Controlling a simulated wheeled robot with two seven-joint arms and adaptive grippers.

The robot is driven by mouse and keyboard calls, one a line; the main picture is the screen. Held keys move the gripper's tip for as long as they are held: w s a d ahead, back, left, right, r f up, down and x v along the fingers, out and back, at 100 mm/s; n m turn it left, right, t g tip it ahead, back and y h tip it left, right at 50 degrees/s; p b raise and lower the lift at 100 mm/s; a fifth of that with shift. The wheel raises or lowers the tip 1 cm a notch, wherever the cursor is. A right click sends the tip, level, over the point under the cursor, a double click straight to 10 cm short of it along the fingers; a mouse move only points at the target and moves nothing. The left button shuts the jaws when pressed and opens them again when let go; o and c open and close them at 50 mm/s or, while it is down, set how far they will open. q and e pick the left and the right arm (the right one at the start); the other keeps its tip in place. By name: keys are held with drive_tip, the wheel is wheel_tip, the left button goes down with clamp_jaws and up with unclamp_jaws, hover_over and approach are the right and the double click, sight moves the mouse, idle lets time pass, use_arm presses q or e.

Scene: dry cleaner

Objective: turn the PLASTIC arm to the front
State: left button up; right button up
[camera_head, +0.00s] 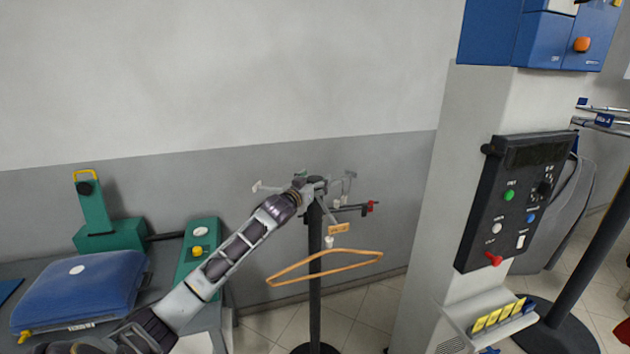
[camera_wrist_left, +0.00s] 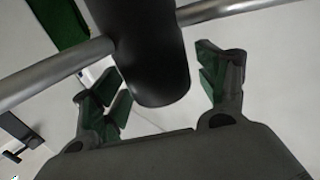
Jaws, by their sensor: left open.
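The rotating rack stands on a black post (camera_head: 315,270) with several thin arms spread from its top. One arm ends in a white tip (camera_head: 257,187) at the left, and one dark arm ends in a red piece (camera_head: 372,206) at the right. I cannot read which arm is PLASTIC. My left gripper (camera_head: 316,190) is at the rack's top and hides part of the hub. In the left wrist view, its open fingers (camera_wrist_left: 158,85) are on either side of a black rounded part (camera_wrist_left: 155,60), with metal bars beyond. My right gripper is not in view.
A wooden hanger (camera_head: 325,268) hangs below the rack top, under an orange tag (camera_head: 338,229). A pillar with a control panel (camera_head: 515,200) stands at the right. A blue pressing pad (camera_head: 85,285) and green machine parts (camera_head: 110,235) are at the left.

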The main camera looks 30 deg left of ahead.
use_arm(q)
drive_tip(key=shift+w, duration=0.15)
drive_tip(key=c, duration=1.5)
